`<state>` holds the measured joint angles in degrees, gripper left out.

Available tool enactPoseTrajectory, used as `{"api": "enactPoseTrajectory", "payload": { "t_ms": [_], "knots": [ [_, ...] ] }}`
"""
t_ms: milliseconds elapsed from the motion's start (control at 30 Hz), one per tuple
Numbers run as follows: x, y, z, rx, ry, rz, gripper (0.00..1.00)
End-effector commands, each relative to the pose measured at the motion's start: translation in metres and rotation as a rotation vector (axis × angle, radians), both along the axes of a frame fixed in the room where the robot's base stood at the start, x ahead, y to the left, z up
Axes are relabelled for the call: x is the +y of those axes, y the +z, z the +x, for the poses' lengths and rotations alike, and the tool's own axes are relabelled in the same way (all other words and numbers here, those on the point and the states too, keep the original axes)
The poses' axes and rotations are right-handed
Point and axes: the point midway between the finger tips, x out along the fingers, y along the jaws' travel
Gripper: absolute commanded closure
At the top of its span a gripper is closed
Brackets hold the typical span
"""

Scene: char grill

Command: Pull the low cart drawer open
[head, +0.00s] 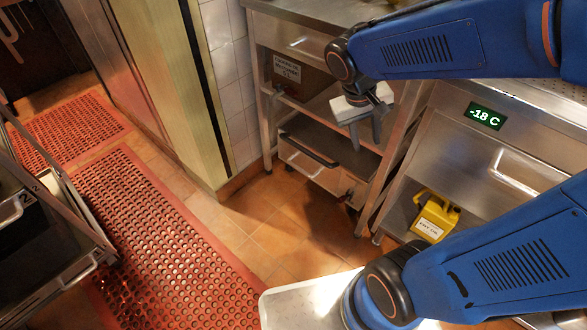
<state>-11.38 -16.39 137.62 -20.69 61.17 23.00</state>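A low metal cart with a dark top (345,153) stands under the steel worktable in the middle of the view. A black bar runs along its upper front edge. Its pale front looks like a drawer (312,172) with a small handle, and it appears shut. My gripper (367,147) points downward above the right part of the cart, to the right of the drawer front. Its two grey fingers look apart, with nothing seen between them. I cannot tell its exact height over the cart, and it appears clear of the drawer handle.
The steel worktable (290,38) has a drawer and a shelf holding a labelled box (287,68). Its legs flank the cart. Red mats (165,235) cover the left floor; tiles before the cart are clear.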

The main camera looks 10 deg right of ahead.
Motion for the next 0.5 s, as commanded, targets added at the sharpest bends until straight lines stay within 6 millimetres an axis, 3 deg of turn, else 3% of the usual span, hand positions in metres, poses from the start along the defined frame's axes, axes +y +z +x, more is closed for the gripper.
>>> {"api": "enactPoseTrajectory", "payload": {
  "t_ms": [500],
  "knots": [
    [0.019, -0.061, 0.084, 0.12, 0.015, -0.29, 0.68]
  ]
}}
